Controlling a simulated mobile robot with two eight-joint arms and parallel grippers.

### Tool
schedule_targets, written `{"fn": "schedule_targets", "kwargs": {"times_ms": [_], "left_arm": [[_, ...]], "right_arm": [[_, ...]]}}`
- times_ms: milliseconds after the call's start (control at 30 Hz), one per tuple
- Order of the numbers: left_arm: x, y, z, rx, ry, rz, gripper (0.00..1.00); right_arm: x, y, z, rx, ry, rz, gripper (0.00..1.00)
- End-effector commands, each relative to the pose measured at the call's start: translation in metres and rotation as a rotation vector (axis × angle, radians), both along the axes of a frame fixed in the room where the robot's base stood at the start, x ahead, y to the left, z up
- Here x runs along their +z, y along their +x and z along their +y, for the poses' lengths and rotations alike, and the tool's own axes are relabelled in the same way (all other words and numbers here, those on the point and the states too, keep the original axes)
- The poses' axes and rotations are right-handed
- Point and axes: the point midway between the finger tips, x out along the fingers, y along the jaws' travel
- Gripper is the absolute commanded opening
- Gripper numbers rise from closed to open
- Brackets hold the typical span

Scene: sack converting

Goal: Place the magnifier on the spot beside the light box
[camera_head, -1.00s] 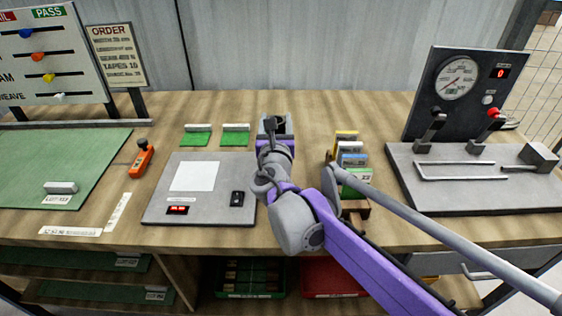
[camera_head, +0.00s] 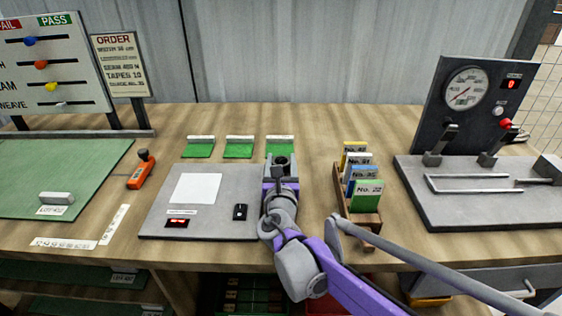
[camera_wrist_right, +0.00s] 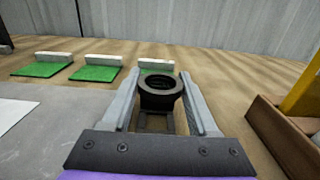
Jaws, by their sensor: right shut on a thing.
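The magnifier (camera_wrist_right: 160,94), a small black cylinder with a ring-shaped top, is upright between the fingers of my right gripper (camera_wrist_right: 162,100), which is shut on it. In the head view the magnifier (camera_head: 282,162) shows at the tip of the right gripper (camera_head: 281,170), at the right rear corner of the light box. The light box (camera_head: 215,222) is a flat grey panel with a lit white square. A green pad (camera_head: 280,144) with a white label block lies just behind the gripper. I cannot tell whether the magnifier's base touches the table. My left gripper is out of view.
Two more green pads (camera_head: 239,150) lie to the left. A wooden card rack (camera_head: 365,222) stands right of my gripper, and a grey gauge fixture (camera_head: 460,210) is farther right. An orange tool (camera_head: 141,172) lies left of the light box. Bare table lies between gripper and rack.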

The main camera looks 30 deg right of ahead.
Motion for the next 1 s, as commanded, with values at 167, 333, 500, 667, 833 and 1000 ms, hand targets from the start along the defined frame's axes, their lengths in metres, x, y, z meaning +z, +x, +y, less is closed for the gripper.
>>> {"fn": "schedule_targets", "kwargs": {"times_ms": [167, 333, 500, 667, 833, 1000], "left_arm": [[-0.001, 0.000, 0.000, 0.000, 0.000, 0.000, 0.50], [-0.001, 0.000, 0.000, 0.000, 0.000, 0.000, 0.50], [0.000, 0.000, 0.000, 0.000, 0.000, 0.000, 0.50], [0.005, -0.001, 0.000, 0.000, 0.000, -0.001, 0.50], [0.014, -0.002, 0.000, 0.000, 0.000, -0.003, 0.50], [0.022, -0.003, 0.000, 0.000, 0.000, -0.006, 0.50]], "right_arm": [[-0.001, 0.000, 0.000, 0.000, 0.000, 0.000, 0.85], [-0.001, 0.000, 0.000, 0.000, 0.000, 0.000, 0.89], [0.001, 0.000, 0.000, 0.000, 0.000, 0.000, 0.89], [0.004, -0.012, 0.008, 0.002, 0.000, 0.000, 0.89], [0.005, -0.043, 0.028, 0.004, 0.000, -0.001, 0.89], [0.004, -0.074, 0.046, 0.004, 0.001, -0.001, 0.89]]}}
